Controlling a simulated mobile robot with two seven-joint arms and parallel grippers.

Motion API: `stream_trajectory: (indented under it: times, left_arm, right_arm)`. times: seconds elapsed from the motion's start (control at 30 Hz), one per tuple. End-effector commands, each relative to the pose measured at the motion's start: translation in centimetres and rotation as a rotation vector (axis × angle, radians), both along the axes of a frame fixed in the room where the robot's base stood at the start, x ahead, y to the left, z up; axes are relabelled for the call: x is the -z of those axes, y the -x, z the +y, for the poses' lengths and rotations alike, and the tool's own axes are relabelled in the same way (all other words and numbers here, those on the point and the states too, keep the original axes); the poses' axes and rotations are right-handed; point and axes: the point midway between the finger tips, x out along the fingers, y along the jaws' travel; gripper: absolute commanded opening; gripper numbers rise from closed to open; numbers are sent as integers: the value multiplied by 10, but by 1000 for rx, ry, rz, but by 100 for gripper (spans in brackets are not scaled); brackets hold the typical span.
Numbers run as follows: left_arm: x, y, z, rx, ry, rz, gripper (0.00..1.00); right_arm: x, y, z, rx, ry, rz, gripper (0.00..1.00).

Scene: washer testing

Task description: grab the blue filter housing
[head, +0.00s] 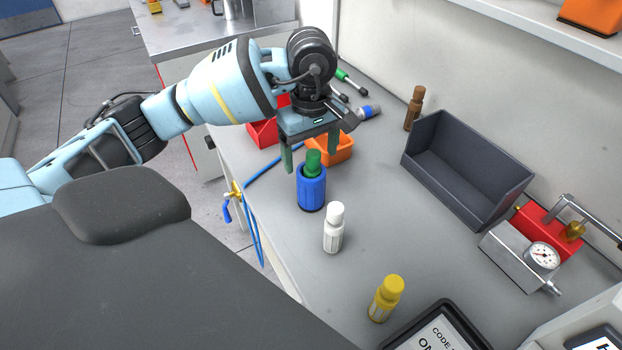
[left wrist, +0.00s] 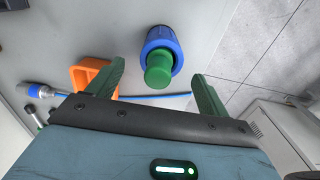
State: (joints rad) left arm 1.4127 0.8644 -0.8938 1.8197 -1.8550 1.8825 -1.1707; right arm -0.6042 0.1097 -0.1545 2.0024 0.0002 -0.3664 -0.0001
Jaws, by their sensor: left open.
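The blue filter housing (head: 312,190) stands upright on the grey bench near its left edge, with a green top (head: 313,160). In the left wrist view the housing (left wrist: 161,40) lies ahead of the fingers, between their directions, with its green top (left wrist: 159,68) toward me. My left gripper (head: 311,154) is open, pointing down above and around the housing's top. In the left wrist view its green fingers (left wrist: 160,85) are spread wide and nothing is held. I cannot see the fingers touching the housing. My right gripper does not show.
An orange bin (head: 336,148) sits close behind the housing. A white bottle (head: 334,228) stands just in front, and a yellow bottle (head: 386,298) farther forward. A dark grey open box (head: 467,170) and a pressure gauge unit (head: 541,257) are to the right. A blue hose (head: 256,225) hangs over the bench edge.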

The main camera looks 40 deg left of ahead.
Motion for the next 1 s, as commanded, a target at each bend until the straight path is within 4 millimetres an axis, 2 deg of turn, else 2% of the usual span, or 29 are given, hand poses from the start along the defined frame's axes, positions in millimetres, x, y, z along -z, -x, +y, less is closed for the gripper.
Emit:
stream_trajectory:
  times: [0.17,0.4,0.5,0.77,1.0]
  left_arm:
    - [8,2,-1,0,-1,3,79]
    - [41,4,-3,-2,0,2,79]
    - [49,3,-2,-1,-1,1,79]
    - [51,3,-3,0,-1,0,79]
    - [51,3,-3,0,-1,-1,49]
  right_arm:
    - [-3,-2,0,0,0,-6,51]
    - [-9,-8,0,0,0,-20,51]
    - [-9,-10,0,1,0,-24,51]
    - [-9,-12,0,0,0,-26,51]
    - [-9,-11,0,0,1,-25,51]
